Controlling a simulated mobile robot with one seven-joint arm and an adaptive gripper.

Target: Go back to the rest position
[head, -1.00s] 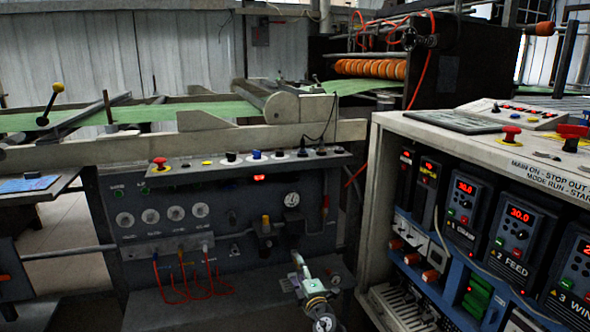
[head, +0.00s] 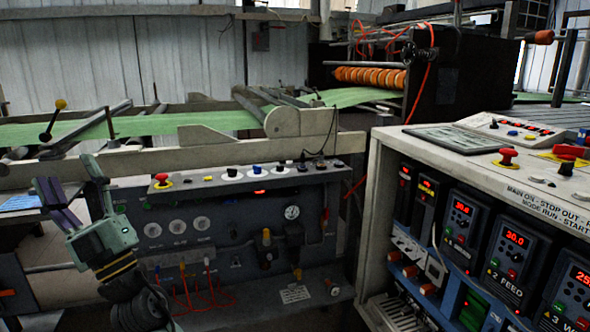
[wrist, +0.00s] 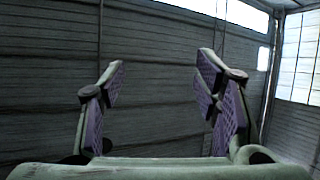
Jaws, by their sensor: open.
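My gripper (head: 72,190) is raised at the left of the head view, in front of the left end of the grey control panel. Its fingers point up and to the left. In the wrist view my gripper (wrist: 160,85) shows two fingers with purple pads spread wide apart. Nothing is between them. Behind them the wrist view shows only a grey corrugated wall and bright windows.
The control panel (head: 215,262) has knobs, a gauge and a red button (head: 162,181). A white cabinet (head: 385,178) with lit displays stands at the right. Green sheet (head: 180,123) runs across the machine behind. A dark table with a blue sheet is partly hidden at the left.

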